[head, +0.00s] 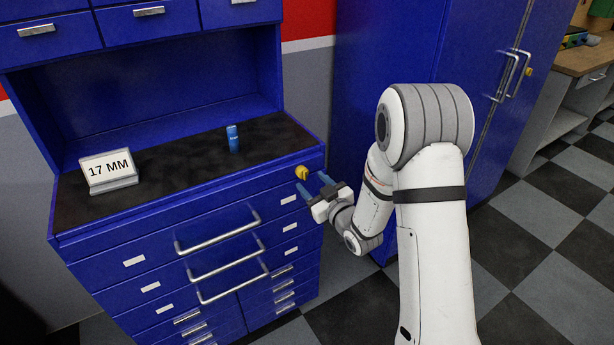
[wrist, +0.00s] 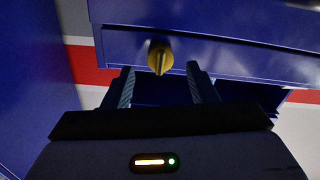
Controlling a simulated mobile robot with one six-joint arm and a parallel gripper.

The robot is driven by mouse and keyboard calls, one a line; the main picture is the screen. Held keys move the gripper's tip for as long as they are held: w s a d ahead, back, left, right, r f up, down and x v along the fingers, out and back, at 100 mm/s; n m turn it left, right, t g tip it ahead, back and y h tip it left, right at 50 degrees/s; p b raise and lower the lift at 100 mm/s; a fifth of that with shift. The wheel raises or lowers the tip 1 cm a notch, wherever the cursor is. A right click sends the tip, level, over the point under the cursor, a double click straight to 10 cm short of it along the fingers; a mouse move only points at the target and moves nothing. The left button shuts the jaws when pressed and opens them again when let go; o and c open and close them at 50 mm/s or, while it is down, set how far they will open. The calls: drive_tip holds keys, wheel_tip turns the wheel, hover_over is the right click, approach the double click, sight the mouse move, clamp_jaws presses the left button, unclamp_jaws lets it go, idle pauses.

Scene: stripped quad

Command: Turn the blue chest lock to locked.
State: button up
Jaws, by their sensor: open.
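The blue chest (head: 222,203) stands at the left in the head view, with several drawers and a dark top. Its yellow lock knob (head: 301,173) sits at the upper right of the front, just below the top edge. My gripper (head: 314,184) is open in front of the knob, its fingers pointing at it. In the wrist view the yellow knob (wrist: 160,58) lies ahead of my open gripper (wrist: 161,75), between the line of the two fingertips and a little beyond them. Nothing is held. I cannot tell which way the lock is turned.
A sign reading 17 MM (head: 108,170) and a small blue bottle (head: 232,139) stand on the chest top. A tall blue cabinet (head: 385,50) is behind my arm. Long drawer handles (head: 218,233) stick out of the chest front. Checkered floor (head: 547,215) is free at the right.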

sight(306, 177)
drive_tip(key=shift+x, duration=1.85)
drive_tip(key=c, duration=1)
drive_tip(key=shift+o, duration=0.2)
